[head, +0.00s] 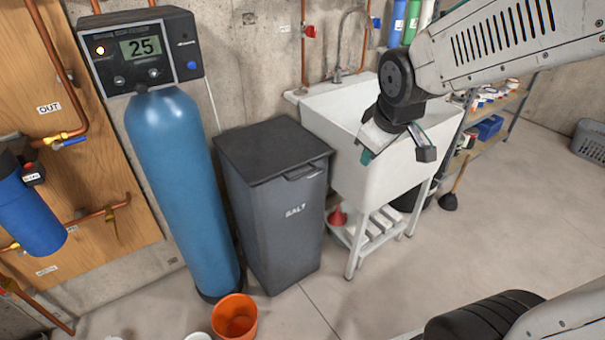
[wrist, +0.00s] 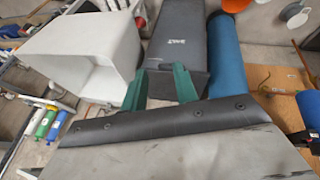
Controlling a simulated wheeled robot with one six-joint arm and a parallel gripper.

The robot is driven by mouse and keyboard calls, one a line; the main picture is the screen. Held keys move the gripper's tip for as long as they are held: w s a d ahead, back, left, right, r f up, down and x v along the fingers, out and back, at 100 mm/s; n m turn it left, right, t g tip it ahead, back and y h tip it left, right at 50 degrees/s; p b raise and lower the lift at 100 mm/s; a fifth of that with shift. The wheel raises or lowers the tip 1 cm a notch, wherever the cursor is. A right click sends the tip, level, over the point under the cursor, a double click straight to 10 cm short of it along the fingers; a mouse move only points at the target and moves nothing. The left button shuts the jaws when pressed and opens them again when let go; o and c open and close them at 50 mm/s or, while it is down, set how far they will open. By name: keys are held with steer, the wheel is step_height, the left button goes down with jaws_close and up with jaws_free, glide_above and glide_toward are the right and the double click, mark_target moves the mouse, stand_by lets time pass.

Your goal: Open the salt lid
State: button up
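The salt bin (head: 280,225) is a tall dark grey box marked SALT, standing on the floor between the blue tank and the sink. Its flat lid (head: 268,150) lies shut on top, with a handle (head: 302,172) at the front edge. My gripper (head: 396,155) is in the air over the sink, to the right of the lid and apart from it. In the wrist view the two green fingers of my gripper (wrist: 160,90) stand apart with nothing between them.
A white sink (head: 345,150) stands close on the bin's right. A blue tank (head: 178,180) with a control head (head: 145,50) stands on its left. An orange bucket (head: 235,318) sits on the floor in front. The floor at right (head: 520,220) is clear.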

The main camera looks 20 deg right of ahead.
steer(key=w+f+n+t+y, duration=0.1)
steer(key=w+f+n+t, duration=0.1)
steer(key=w+f+n, duration=0.5)
steer(key=w+f+n+t, duration=0.1)
steer(key=w+f+t, duration=0.3)
steer(key=w, duration=0.7)
steer(key=n+t+y, duration=0.1)
steer(key=n+y, duration=0.2)
steer(key=n, duration=0.2)
glide_toward(304, 175)
step_height(304, 175, up, 3)
steer(key=w+d, duration=0.2)
step_height(304, 175, down, 6)
steer(key=a+n+t+y, duration=0.2)
steer(key=n+t, duration=0.1)
steer(key=x, duration=0.8)
steer(key=shift+d+f, duration=0.1)
steer(key=shift+f, duration=0.1)
jaws_close()
